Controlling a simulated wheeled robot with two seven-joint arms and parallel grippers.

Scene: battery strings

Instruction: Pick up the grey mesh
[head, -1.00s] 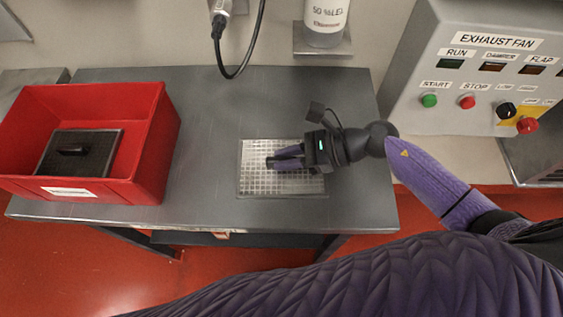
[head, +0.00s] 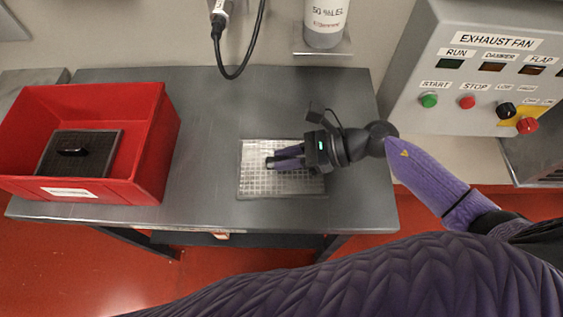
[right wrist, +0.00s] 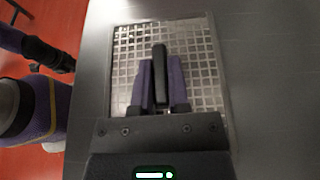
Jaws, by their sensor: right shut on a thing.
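The grey mesh (head: 258,185) is a light metal grid panel lying on the grey table, right of the middle. It also shows in the right wrist view (right wrist: 200,50), where a dark upright handle (right wrist: 160,62) stands at its middle. My right gripper (head: 272,161) is over the mesh, with its purple fingers (right wrist: 160,85) closed on either side of the handle. The handle's tip sticks out past the fingertips. I cannot tell whether the mesh is lifted off the table. My left gripper is not in the head view.
A red bin (head: 145,140) stands at the table's left, holding a dark panel (head: 100,150) with a black handle. The table (head: 210,110) is clear between bin and mesh. A bottle (head: 325,22) and a cable (head: 243,68) are behind. The exhaust fan box (head: 440,70) is at right.

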